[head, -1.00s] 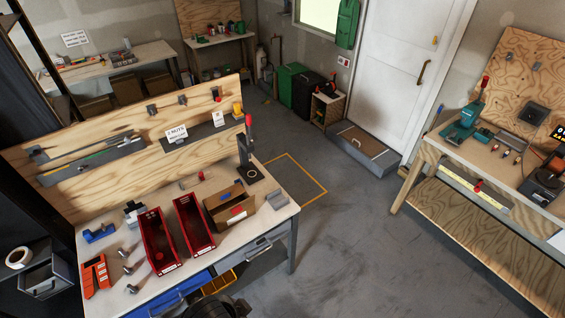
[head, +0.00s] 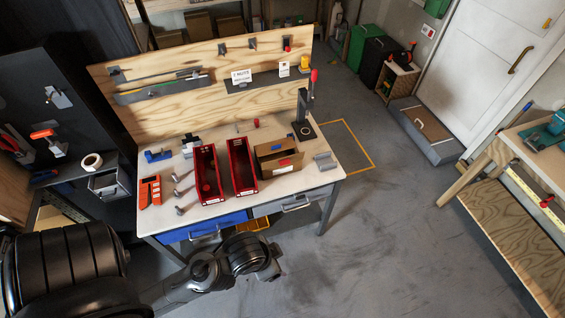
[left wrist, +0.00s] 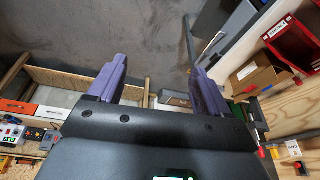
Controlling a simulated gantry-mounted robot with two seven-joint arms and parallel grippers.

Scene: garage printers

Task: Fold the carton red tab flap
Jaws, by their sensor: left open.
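The brown cardboard carton (head: 268,167) stands on the white-topped workbench (head: 325,176), right of two red bins. Its top looks open, with a small red tab (head: 285,163) on the front side and a blue patch inside. In the left wrist view the carton (left wrist: 250,80) shows at the right, apart from my fingers. My left gripper (left wrist: 158,80) is open and empty, its two purple fingers spread over the floor side of the picture. In the head view a black arm comes in low at the left, in front of the bench. My right gripper is not in view.
Two red bins (head: 206,172) (head: 242,165) stand close left of the carton. The floor (head: 390,240) right of the bench is clear.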

